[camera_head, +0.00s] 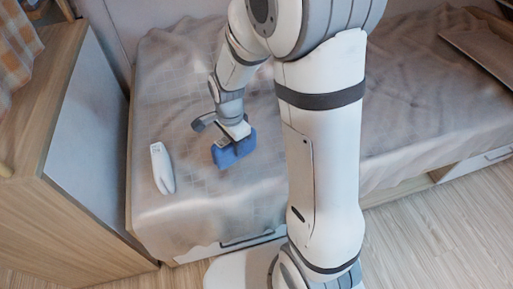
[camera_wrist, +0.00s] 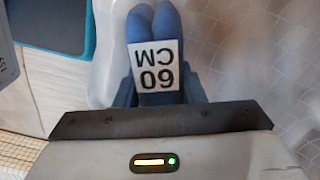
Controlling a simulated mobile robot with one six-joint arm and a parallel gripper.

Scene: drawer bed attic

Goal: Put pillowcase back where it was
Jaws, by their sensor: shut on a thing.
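The pillowcase, a blue folded cloth bundle (camera_head: 234,148), is in my gripper (camera_head: 234,133) over the left part of the bed. In the wrist view it is a blue bundle (camera_wrist: 153,20) with a white "60 CM" label, between the dark fingers of my gripper (camera_wrist: 159,92). The fingers are shut on it. I cannot tell whether the bundle touches the bed cover (camera_head: 190,85) or hangs just above it. Its lower end is hidden by my gripper in the wrist view.
A white, bottle-like object (camera_head: 162,168) lies on the bed left of my gripper. A wooden cabinet (camera_head: 85,150) stands at the bed's left side. A handle (camera_head: 252,239) shows on the bed's front. A flat panel (camera_head: 485,45) lies at the right. Wood floor is clear at front right.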

